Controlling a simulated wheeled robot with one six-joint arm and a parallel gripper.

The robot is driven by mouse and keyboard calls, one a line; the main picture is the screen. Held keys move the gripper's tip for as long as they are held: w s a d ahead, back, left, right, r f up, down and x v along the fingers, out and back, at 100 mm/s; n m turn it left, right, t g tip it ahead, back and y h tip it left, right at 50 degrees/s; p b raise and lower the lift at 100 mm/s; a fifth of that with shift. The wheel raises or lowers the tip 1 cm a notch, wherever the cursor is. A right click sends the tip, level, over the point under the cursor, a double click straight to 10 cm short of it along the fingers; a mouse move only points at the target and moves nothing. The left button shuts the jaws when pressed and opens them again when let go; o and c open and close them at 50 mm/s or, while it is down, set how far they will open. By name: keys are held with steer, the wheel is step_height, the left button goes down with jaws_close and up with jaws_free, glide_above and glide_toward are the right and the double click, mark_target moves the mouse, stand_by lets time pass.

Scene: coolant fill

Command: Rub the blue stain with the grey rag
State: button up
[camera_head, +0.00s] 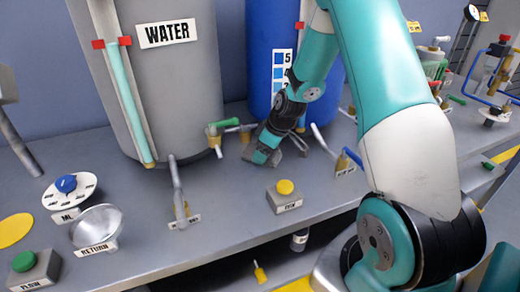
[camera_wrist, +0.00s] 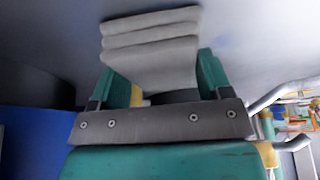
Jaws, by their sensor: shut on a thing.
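The grey rag (camera_wrist: 152,42) is a folded cloth with several layers, between the teal fingers of my gripper (camera_wrist: 155,88) in the wrist view. The fingers are shut on it, and it sticks out past them. In the head view, my gripper (camera_head: 272,152) is low over the grey bench top, in front of the blue tank. Only a little grey shows beside the fingers there, and I cannot tell whether the rag touches the bench.
The grey WATER tank (camera_head: 175,85) stands left of my gripper, the blue tank (camera_head: 262,50) behind it. Bent metal spouts (camera_head: 178,190) rise on both sides. A yellow button box (camera_head: 285,195) is in front. A funnel (camera_head: 96,225) and blue-knobbed dial (camera_head: 68,187) are far left.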

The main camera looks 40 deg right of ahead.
mark_target(268, 170)
steer(key=shift+s+a+f+b, duration=0.1)
steer(key=shift+s+a, duration=0.2)
steer(key=shift+s, duration=0.65)
steer(key=shift+s+a+b, duration=0.15)
steer(key=shift+s+a, duration=0.2)
steer(key=shift+s, duration=0.6)
steer(key=shift+s+a+f+b, duration=0.1)
steer(key=shift+s+a, duration=0.2)
steer(key=shift+s, duration=0.65)
steer(key=shift+w+d+r+p, duration=0.15)
steer(key=shift+w+d, duration=0.1)
steer(key=shift+w, duration=0.65)
steer(key=shift+w+d+r+p, duration=0.15)
steer(key=shift+w+d, duration=0.1)
steer(key=shift+w, duration=0.6)
steer(key=shift+w+d+f, duration=0.1)
steer(key=shift+w+d, duration=0.15)
steer(key=shift+w, duration=0.6)
steer(key=shift+w+d+f, duration=0.1)
steer(key=shift+w+d, duration=0.1)
steer(key=shift+w, duration=0.65)
steer(key=shift+r, duration=0.1)
